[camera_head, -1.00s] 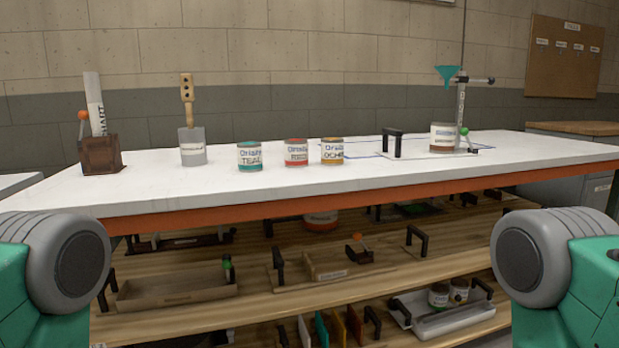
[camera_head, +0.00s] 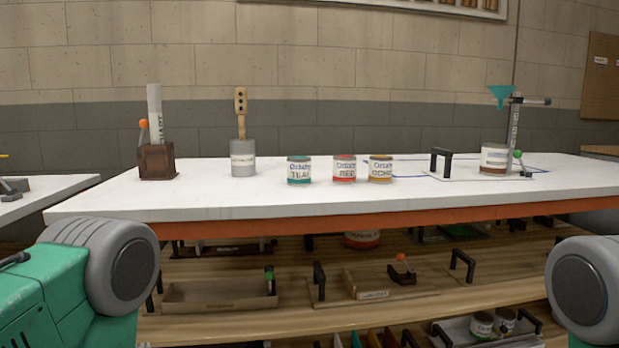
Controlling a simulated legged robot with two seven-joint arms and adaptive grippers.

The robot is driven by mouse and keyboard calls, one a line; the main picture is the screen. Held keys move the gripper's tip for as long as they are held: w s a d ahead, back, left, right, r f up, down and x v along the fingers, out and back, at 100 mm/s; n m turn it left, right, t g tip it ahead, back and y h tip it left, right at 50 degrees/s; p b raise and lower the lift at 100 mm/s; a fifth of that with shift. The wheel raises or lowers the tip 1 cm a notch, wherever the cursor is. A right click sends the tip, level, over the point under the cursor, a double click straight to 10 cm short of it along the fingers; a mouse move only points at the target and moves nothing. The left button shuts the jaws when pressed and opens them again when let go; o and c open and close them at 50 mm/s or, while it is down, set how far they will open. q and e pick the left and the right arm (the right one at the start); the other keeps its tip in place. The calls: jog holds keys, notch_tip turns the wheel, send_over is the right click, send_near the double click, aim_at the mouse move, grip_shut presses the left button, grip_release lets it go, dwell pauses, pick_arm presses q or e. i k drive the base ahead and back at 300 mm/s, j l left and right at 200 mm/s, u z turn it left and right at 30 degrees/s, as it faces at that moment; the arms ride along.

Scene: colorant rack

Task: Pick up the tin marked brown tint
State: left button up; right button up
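Three labelled tins stand in a row on the white bench top: a teal one (camera_head: 299,170), a red one (camera_head: 344,169) and an ochre one (camera_head: 380,169). A larger tin with a brown band (camera_head: 494,158) sits on the stand at the right; its label is too small to read. I cannot make out the words brown tint on any tin. On the lower shelves are a tin with an orange-red band (camera_head: 362,240) and two small tins (camera_head: 481,325) (camera_head: 504,320), their labels unreadable. Only rounded parts of my arms show at the lower left and right; neither gripper is in view.
The white bench (camera_head: 240,200) has an orange front edge. A brown box (camera_head: 157,162) with a rolled chart, and a grey pot (camera_head: 243,158) with a wooden-handled tool, stand left. A black handle (camera_head: 441,160) and a teal funnel (camera_head: 501,96) are right.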

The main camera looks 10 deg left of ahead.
aim_at(494, 157)
jog(key=k+l+u, duration=0.1)
jog(key=l+u, duration=0.4)
jog(key=l, duration=1.45)
